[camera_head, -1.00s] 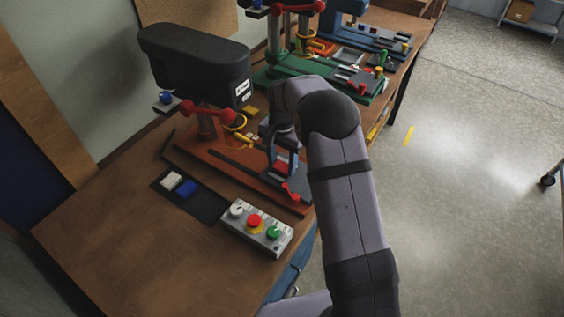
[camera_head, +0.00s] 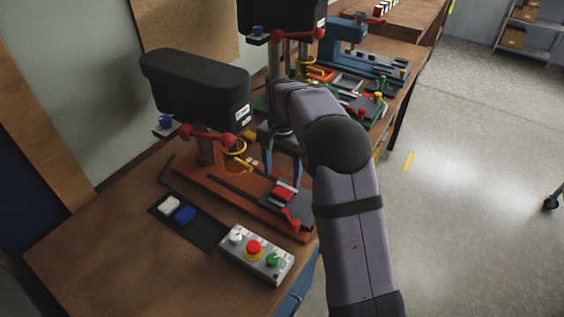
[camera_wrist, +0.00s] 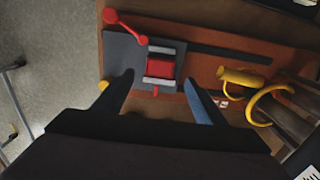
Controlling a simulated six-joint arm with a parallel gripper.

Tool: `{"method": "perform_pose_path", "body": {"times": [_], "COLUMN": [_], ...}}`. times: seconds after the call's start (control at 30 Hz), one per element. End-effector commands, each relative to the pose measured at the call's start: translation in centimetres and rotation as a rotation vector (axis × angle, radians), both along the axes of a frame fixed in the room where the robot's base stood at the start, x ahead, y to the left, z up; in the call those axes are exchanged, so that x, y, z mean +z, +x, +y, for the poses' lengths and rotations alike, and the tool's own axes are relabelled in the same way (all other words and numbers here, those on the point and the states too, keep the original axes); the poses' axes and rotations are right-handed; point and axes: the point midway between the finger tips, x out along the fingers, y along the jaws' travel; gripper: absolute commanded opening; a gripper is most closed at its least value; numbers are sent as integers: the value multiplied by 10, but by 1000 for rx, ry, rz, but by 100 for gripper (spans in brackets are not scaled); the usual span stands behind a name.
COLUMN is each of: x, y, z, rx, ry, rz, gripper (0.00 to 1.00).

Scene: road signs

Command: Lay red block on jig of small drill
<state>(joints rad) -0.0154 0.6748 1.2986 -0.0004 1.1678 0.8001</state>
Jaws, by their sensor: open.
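The red block (camera_head: 284,190) lies on the jig of the front drill (camera_head: 197,88), which has a black head and an orange-red base. In the wrist view the red block (camera_wrist: 161,67) sits between two light grey bars of the jig, on a dark grey plate (camera_wrist: 122,54). My gripper (camera_head: 283,166) is open and empty above the jig. In the wrist view my gripper's fingertips (camera_wrist: 158,80) are apart on either side of the block, not touching it.
A control box (camera_head: 256,254) with white, red and green buttons stands at the table front. A dark tray (camera_head: 206,232) holds a white and a blue block. A red lever (camera_head: 291,217) lies beside the jig. Other drills stand behind. The left of the table is clear.

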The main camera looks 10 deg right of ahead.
Motion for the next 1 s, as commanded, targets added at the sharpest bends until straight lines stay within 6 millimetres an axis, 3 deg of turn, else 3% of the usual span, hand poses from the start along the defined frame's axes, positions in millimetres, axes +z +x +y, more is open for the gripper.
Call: {"method": "perform_pose_path", "body": {"times": [0.2,0.4,0.77,1.0], "x": [34,49,52,47], "y": [1,0,-3,-33], "z": [0,0,0,-2], "rx": [0,0,8,113], "ry": [0,0,0,0], "rz": [-3,0,1,1], "gripper": [65,65,65,65]}}
